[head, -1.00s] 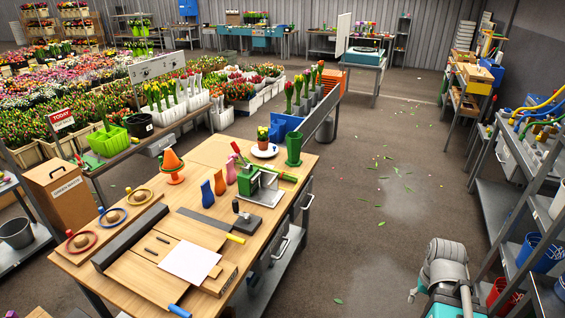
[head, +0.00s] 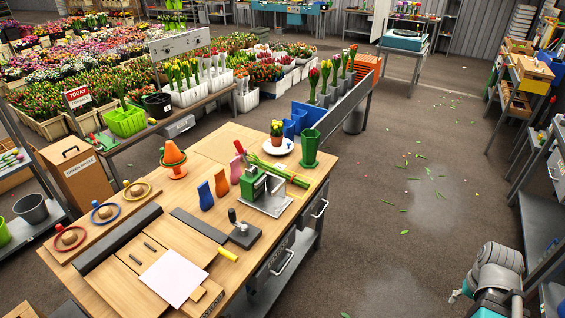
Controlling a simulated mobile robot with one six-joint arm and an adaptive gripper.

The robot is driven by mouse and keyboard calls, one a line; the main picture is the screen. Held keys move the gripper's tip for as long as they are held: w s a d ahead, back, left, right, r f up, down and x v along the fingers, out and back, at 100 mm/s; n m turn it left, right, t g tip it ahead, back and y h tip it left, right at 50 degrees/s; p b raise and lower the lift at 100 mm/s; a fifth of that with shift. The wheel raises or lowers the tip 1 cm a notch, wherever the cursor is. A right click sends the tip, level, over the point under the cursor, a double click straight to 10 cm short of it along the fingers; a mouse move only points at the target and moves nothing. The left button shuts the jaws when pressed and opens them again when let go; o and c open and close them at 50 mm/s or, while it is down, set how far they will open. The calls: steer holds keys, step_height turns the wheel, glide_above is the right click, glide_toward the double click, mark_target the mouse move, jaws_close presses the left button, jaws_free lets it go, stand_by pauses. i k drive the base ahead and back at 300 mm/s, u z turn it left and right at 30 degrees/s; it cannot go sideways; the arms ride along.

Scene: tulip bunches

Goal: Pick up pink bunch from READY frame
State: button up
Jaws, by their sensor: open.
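I cannot pick out the pink bunch for sure, and no READY label is legible. Upright tulips (head: 314,78) with red and yellowish heads stand in a row of grey holders at the bench's far end. More tulips (head: 183,72) in pale holders stand under a grey board (head: 180,45) on the side table.
The wooden workbench (head: 150,235) carries a green press (head: 265,185), a green vase (head: 310,148), an orange cone (head: 173,158) and tools. Grey shelving (head: 545,215) stands at the right. The floor (head: 400,215) between them is open, with scattered leaves.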

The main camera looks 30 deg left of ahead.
mark_target(292, 178)
steer(key=u, duration=0.1)
steer(key=i, duration=0.75)
steer(key=u, duration=0.7)
steer(key=i, duration=0.55)
steer(key=u, duration=0.7)
steer(key=i, duration=0.5)
steer(key=u, duration=0.25)
steer(key=k, duration=0.9)
steer(key=u, duration=0.15)
steer(key=i, duration=0.35)
